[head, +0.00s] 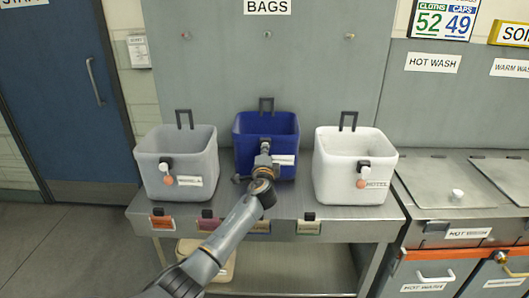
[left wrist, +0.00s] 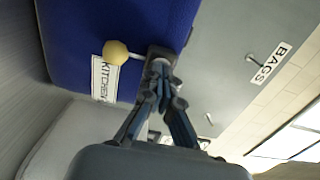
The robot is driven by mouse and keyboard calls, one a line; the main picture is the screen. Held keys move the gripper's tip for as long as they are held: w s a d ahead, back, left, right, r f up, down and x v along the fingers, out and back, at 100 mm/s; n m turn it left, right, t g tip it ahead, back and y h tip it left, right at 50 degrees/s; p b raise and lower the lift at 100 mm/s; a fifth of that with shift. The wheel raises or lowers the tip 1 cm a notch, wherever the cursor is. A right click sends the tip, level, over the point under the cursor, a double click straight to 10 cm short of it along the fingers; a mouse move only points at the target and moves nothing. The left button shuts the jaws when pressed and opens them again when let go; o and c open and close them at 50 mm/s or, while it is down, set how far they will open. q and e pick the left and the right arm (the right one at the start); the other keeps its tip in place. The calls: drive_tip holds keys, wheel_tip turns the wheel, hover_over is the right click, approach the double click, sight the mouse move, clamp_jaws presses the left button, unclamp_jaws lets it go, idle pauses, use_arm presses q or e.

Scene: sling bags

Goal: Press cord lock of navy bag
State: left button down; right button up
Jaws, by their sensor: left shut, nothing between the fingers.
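The navy bag (head: 286,145) stands open-topped in the middle of the counter, between two other bags. In the left wrist view its blue wall (left wrist: 75,40) carries a "KITCHEN" label (left wrist: 102,80). Its dark cord lock (left wrist: 161,52) has a cord leading to a pale yellow ball (left wrist: 116,52). My left gripper (head: 265,148) is in front of the bag and hides part of its front. In the left wrist view the closed fingertips (left wrist: 160,68) are right at the cord lock; whether they touch it I cannot tell. My right gripper is not in view.
A grey bag (head: 178,183) stands at left and a white bag (head: 338,180) at right, each with a dark lock and an orange ball. Coloured tags hang along the counter's front edge (head: 335,228). Metal lidded bins (head: 455,182) stand at right.

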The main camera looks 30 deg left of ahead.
use_arm(q)
drive_tip(key=shift+s, duration=0.1)
idle(0.3)
drive_tip(key=p+v, duration=0.3)
drive_tip(key=v, duration=0.3)
drive_tip(key=shift+s+d, duration=0.25)
drive_tip(key=shift+s, duration=0.05)
idle(0.5)
